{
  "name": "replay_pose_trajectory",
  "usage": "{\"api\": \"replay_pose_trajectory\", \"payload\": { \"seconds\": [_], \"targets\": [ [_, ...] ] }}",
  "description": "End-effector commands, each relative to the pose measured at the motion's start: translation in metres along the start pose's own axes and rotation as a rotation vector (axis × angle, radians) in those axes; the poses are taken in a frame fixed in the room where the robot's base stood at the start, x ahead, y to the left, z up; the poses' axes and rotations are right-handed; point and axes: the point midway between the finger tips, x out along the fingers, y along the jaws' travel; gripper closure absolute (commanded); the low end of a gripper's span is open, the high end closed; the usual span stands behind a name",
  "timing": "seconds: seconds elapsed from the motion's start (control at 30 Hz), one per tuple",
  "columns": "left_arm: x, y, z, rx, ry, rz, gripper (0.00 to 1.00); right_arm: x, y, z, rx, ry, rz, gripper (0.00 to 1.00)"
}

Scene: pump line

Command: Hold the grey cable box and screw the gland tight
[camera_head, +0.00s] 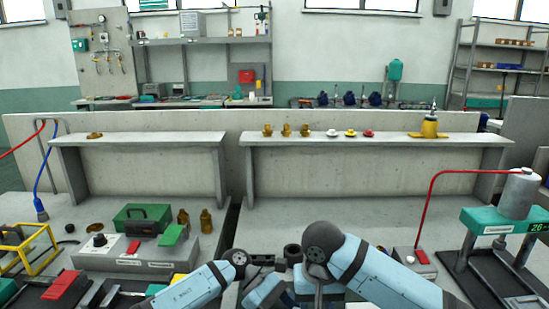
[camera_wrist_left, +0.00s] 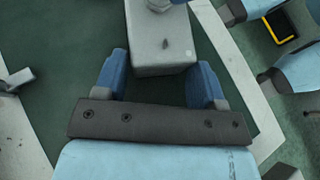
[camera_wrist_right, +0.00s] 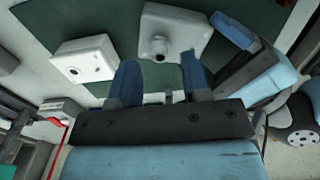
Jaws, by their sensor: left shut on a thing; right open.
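The grey cable box (camera_wrist_left: 162,58) sits between the two blue fingers of my left gripper (camera_wrist_left: 160,75), which is shut on it. In the right wrist view the box (camera_wrist_right: 178,22) is pale grey, with the round gland (camera_wrist_right: 160,47) projecting from its near face. The gland also shows at the top edge of the left wrist view (camera_wrist_left: 158,5). My right gripper (camera_wrist_right: 160,66) is open, its fingertips either side of the gland; I cannot tell whether they touch it. In the head view the box and both grippers' fingers are hidden behind my arms.
A second pale box (camera_wrist_right: 84,60) lies on the dark green mat (camera_wrist_right: 108,18), left of the cable box. In the head view a red switch unit (camera_head: 422,258) and a teal stand (camera_head: 503,220) are at the right. A green case (camera_head: 142,219) is at the left.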

Motion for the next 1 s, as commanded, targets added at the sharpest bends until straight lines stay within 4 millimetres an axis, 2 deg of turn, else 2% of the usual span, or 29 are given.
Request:
{"api": "replay_pose_trajectory", "payload": {
  "seconds": [0.53, 1.0],
  "targets": [
    [0.000, 0.000, 0.000, 0.000, 0.000, 0.000, 0.49, 0.027, 0.000, 0.000, 0.000, 0.000, 0.000, 0.57],
    [0.000, 0.000, 0.000, 0.000, 0.000, 0.000, 0.49, 0.029, 0.000, 0.000, 0.000, 0.000, 0.000, 0.57]
  ]
}}
